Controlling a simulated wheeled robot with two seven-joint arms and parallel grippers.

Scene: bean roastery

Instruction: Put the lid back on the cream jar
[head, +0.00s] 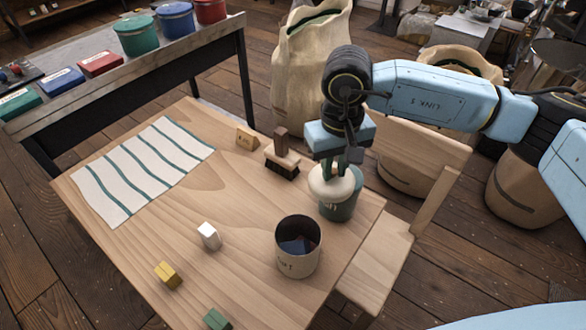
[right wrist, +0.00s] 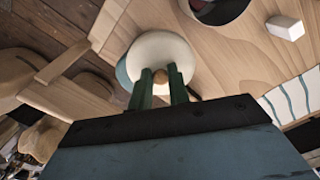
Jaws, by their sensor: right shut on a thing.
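A cream lid (head: 325,186) with a round wooden knob is in my right gripper (head: 342,168). The lid also shows in the right wrist view (right wrist: 160,50), with the green fingers (right wrist: 160,78) shut on its knob. It is directly over a teal jar (head: 340,208); I cannot tell whether it rests on that jar or hangs just above it. An open cream jar (head: 297,262) with dark printing stands on the table to the lower left of the gripper, with blue and reddish pieces inside. My left gripper is not in view.
On the wooden table (head: 190,255) are a white block (head: 208,236), a yellow block (head: 168,275), a green block (head: 216,319), a brush (head: 282,160) and a striped cloth (head: 140,170). A chair (head: 375,262) stands at the right edge. Lidded tins (head: 136,36) stand on the bench behind.

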